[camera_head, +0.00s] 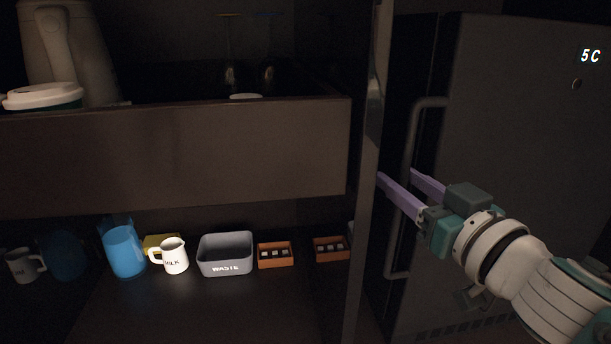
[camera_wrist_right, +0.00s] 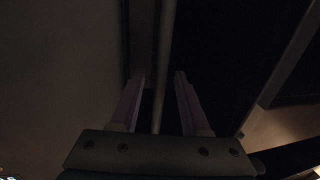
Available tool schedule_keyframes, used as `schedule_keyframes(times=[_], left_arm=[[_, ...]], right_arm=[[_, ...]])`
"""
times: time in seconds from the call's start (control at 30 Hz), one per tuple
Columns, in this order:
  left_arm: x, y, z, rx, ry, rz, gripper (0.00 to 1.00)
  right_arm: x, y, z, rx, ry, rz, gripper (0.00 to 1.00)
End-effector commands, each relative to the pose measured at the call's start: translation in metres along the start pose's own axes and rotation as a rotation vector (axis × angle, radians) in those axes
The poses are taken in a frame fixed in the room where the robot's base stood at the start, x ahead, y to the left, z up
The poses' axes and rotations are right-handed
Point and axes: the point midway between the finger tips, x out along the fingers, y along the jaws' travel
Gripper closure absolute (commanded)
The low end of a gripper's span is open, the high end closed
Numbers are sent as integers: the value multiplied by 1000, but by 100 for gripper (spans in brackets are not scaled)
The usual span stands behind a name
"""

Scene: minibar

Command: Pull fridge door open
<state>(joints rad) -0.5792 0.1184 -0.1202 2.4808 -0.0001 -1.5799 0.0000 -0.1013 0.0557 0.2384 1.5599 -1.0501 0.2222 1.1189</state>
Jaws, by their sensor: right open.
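In the right wrist view the handle bar (camera_wrist_right: 163,75) runs between the two open fingers (camera_wrist_right: 157,90). I cannot tell whether either finger touches it. My left gripper is not in view.
A metal post (camera_head: 372,100) stands just left of the handle, close to the fingertips. Left of it, a drawer front (camera_head: 180,155) hangs above a shelf with a blue cup (camera_head: 124,252), a milk jug (camera_head: 174,256), a grey waste bin (camera_head: 226,262) and small orange boxes (camera_head: 275,262).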

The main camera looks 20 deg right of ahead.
Motion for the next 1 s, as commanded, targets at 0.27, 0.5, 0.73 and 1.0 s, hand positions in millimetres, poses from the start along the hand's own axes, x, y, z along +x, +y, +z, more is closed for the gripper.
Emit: schedule_keyframes(times=[0.27,0.5,0.73,1.0], left_arm=[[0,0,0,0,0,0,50],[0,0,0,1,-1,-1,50],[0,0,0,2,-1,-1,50],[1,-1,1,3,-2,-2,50]], right_arm=[[2,0,0,0,0,0,54],[2,0,0,0,0,0,81],[2,0,0,0,0,0,100],[2,0,0,0,-1,0,100]])
